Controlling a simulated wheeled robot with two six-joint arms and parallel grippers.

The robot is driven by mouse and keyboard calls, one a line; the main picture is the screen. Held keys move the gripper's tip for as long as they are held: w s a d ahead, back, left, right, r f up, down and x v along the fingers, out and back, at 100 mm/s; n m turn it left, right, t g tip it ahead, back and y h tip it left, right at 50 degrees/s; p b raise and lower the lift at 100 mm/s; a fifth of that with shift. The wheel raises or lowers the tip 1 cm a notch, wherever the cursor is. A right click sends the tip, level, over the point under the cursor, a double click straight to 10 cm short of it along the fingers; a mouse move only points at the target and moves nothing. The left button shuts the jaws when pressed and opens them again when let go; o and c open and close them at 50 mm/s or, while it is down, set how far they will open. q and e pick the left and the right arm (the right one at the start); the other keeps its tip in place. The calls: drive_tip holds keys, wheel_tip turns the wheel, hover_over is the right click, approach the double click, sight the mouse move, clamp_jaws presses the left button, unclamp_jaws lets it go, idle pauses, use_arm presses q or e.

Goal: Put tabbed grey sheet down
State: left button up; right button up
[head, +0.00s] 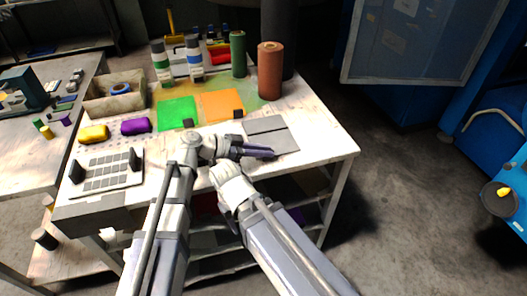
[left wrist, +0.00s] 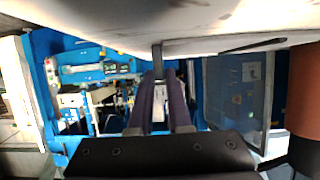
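Grey sheet material (head: 282,142) lies flat, or very nearly flat, at the right of the white table, with a line across it dividing a back part (head: 264,125) from a front part. My left gripper (head: 258,152) reaches over its front left edge with dark purple fingers. In the left wrist view the fingers (left wrist: 161,90) are close together with a narrow dark tab (left wrist: 157,58) between their tips, and they appear shut on it. The head view hides the tab behind the fingers. My right gripper cannot be made out.
A green sheet (head: 177,111) and an orange sheet (head: 220,104), each with a black tab, lie left of the grey. A brown roll (head: 270,72) and a green roll (head: 238,55) stand behind. A grey slotted plate (head: 106,172) is at the left. The table's right front corner is clear.

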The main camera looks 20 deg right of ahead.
use_arm(q)
drive_tip(key=o, duration=0.4)
drive_tip(key=shift+c, duration=0.2)
drive_tip(key=shift+r, duration=0.15)
drive_tip(key=p+v, duration=0.4)
drive_tip(key=v, duration=0.7)
drive_tip(key=shift+r+p, duration=0.1)
drive_tip(key=shift+p, duration=0.2)
drive_tip(key=shift+a+r, duration=0.15)
drive_tip(key=shift+a, duration=0.3)
